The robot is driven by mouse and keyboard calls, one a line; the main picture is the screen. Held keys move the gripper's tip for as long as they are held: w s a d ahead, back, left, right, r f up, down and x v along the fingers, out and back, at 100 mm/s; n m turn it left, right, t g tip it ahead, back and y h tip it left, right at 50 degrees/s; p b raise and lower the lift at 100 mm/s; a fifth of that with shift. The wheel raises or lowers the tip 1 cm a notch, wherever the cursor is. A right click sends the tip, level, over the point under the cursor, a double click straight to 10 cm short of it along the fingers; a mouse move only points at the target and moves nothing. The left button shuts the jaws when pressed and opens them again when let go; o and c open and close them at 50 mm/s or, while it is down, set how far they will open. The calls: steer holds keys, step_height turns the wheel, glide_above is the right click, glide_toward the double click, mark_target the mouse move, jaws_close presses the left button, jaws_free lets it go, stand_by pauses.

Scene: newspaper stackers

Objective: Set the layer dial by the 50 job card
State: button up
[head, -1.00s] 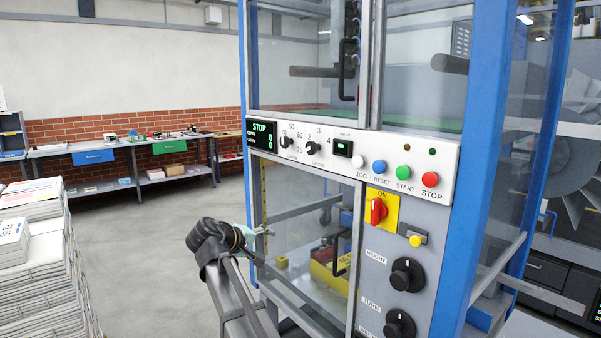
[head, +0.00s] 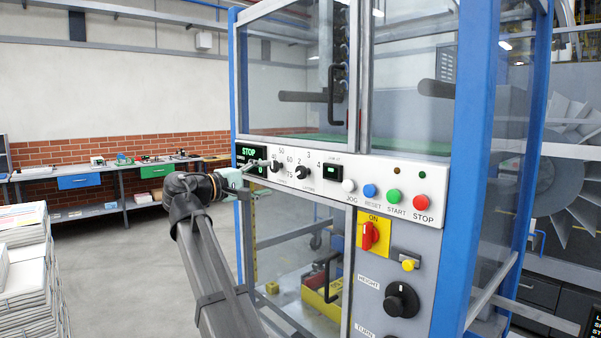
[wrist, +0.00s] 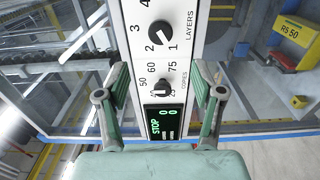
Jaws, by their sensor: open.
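The layer dial, a black knob marked LAYERS (head: 302,172), is on the white control panel (head: 330,190). It shows in the wrist view (wrist: 160,34) with numbers 1 to 4; its pointer seems to face 2. The copies dial (wrist: 162,87) sits beside it, nearer the lit STOP display (wrist: 165,122). My gripper (head: 262,166) is at the panel's left end, partly covering the display in the head view. In the wrist view its fingers (wrist: 161,75) are apart, one either side of the copies dial, with nothing held. I can make out no job card.
A row of JOG, RESET, START and STOP buttons (head: 394,196) lies right of the dials. A red switch (head: 369,236) and HEIGHT knob (head: 401,300) are below. Paper stacks (head: 25,270) stand left.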

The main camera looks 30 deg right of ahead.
mark_target(299, 173)
steer(key=p+x, duration=0.2)
steer(key=x, duration=1.1)
steer(key=shift+d+f, duration=0.1)
steer(key=shift+d, duration=0.1)
steer(key=shift+c, duration=0.3)
steer(key=c, duration=1.1)
